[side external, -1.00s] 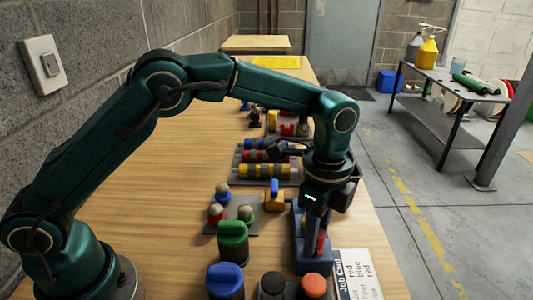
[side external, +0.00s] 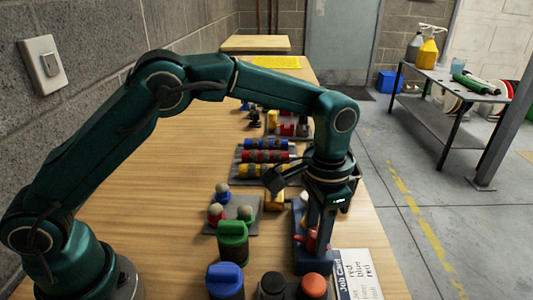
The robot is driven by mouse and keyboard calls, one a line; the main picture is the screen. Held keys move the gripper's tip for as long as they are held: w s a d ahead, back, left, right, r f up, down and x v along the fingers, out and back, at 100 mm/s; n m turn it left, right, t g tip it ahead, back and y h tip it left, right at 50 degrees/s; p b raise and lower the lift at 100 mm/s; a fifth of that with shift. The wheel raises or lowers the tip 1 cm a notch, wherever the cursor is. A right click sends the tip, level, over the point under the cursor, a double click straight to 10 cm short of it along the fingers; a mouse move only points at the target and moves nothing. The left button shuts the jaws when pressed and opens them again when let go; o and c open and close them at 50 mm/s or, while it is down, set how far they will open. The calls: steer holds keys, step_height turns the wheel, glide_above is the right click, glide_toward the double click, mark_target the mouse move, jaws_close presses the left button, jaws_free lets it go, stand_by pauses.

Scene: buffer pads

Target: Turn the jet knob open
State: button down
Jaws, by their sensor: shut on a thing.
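A blue stand (side external: 318,262) stands near the right edge of the bench, with a red knob-like part (side external: 311,241) on it. My gripper (side external: 316,243) points straight down over this stand, with its fingers shut at the red part. The fingers hide much of the red part, so I cannot see its angle clearly. I cannot tell for certain which part is the jet knob.
Blue (side external: 225,281), green (side external: 233,241), black (side external: 271,286) and orange-topped (side external: 313,287) containers stand in front. A rack of banded cylinders (side external: 265,156) lies behind. A job card (side external: 358,272) lies at right. The left bench is clear.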

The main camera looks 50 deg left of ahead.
steer(key=n, duration=0.5)
steer(key=shift+n, duration=0.3)
stand_by(0.4)
steer(key=c, duration=0.5)
jaws_free()
steer(key=shift+r, duration=2.6)
